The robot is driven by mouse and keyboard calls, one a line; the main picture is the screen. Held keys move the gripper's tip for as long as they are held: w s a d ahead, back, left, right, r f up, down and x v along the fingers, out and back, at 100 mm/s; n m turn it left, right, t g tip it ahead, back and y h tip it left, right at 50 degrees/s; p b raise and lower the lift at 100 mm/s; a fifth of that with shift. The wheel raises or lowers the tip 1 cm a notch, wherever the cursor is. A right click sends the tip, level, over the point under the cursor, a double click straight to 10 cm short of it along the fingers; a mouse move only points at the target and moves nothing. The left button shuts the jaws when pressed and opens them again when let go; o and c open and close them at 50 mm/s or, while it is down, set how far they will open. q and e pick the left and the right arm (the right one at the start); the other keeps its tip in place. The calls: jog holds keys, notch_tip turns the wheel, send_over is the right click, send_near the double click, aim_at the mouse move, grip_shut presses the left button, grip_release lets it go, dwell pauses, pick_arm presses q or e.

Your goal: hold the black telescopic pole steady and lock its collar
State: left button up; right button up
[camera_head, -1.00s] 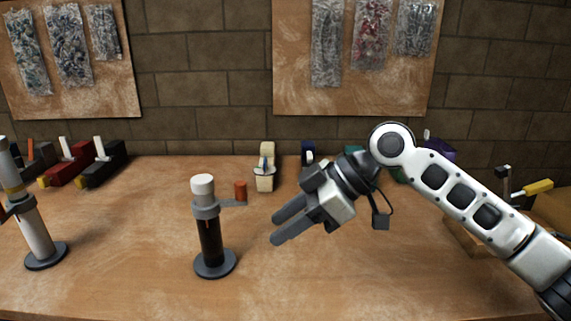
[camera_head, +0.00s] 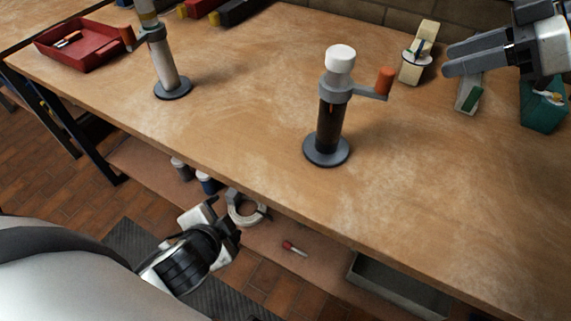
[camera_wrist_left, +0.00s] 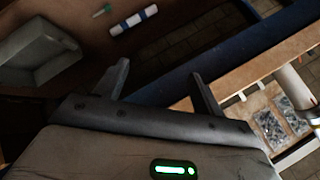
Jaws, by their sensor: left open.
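The black telescopic pole (camera_head: 329,125) stands upright on a round dark base on the bench in the head view, with a white top. Its grey collar (camera_head: 335,87) has an arm to the right ending in an orange knob (camera_head: 385,80). My right gripper (camera_head: 446,61) is at the upper right, right of the pole and apart from it, its two fingers apart and empty. My left gripper (camera_head: 222,212) is low, in front of the bench edge and left of the pole. The left wrist view shows its fingers (camera_wrist_left: 160,68) spread with nothing between them.
A second, pale pole (camera_head: 166,70) stands on the bench at left, near a red tray (camera_head: 80,45). A cream clamp-like tool (camera_head: 418,55) lies behind the black pole, to the right. A lower shelf holds a grey bin (camera_head: 395,292). Bench around the black pole is clear.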

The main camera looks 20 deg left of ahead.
pick_arm(q)
jog(key=w+a+r+m+t+y, duration=0.2)
jog(key=r+m+t, duration=0.1)
jog(key=r+m, duration=0.25)
jog(key=w+a+r+m+t+y, duration=0.1)
jog(key=w+a+r+m+t, duration=0.15)
jog(key=r+m, duration=0.35)
jog(key=m+t+h, duration=0.3)
jog(key=m+h, duration=0.5)
jog(key=m, duration=1)
send_near(324, 125)
jog(key=s+a, duration=0.2)
jog(key=s, duration=0.1)
jog(key=shift+a+f+n, duration=0.2)
jog(key=shift+n, duration=0.05)
jog(key=shift+w+d+r+m+h, duration=0.1)
jog(key=shift+d+m+h, duration=0.5)
jog(key=shift+m, duration=0.3)
jog(key=w+d, duration=0.1)
jog(key=w, duration=0.4)
jog(key=w+d, duration=0.1)
jog(key=w, duration=0.4)
jog(key=w+d, duration=0.1)
jog(key=w, duration=0.4)
jog(key=shift+w, duration=0.2)
